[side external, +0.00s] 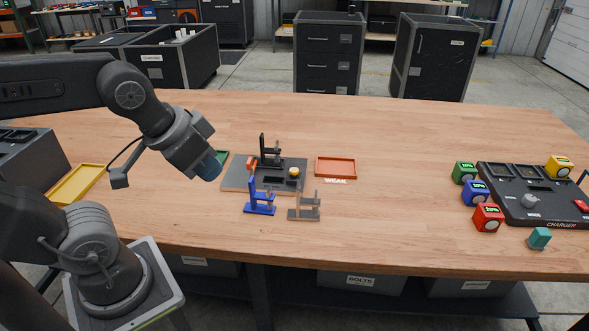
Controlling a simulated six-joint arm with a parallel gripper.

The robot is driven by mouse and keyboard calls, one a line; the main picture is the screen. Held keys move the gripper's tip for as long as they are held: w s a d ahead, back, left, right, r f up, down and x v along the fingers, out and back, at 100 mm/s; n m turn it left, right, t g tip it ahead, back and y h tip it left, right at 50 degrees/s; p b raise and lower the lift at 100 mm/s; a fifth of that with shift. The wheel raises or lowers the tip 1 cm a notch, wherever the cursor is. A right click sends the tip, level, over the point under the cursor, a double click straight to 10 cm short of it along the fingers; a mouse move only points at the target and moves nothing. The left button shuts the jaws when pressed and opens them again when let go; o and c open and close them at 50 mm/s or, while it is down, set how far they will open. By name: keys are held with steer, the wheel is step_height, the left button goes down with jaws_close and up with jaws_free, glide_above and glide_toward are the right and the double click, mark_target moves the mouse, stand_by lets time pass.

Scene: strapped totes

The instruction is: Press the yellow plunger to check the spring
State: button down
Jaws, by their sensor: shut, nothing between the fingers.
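The yellow plunger (294,171) is a small yellow knob on the right part of a dark grey fixture plate (236,179) in the middle of the table. A black bracket (265,145) rises at the back of this plate, and a small orange part (251,163) shows at its left. My gripper (211,168) hangs above the table to the left of the plate, pointing down and right. It is shut and empty, clear of the plunger. The fingertips are small and hard to make out.
A blue bracket (260,208) and a grey bracket (303,214) stand in front of the plate. A red tray (335,177) marked WEAK lies right, a green tray (222,153) left, partly hidden. A yellow tray (77,185) is far left, a charger (520,205) far right.

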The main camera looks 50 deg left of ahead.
steer(key=shift+a, duration=0.1)
stand_by(0.6)
steer(key=m+t, duration=0.4)
steer(key=m, duration=2.4)
glide_above(292, 169)
step_height(292, 169, down, 8)
steer(key=shift+r+h, duration=0.2)
steer(key=shift+h, duration=0.1)
steer(key=shift+f, duration=4.4)
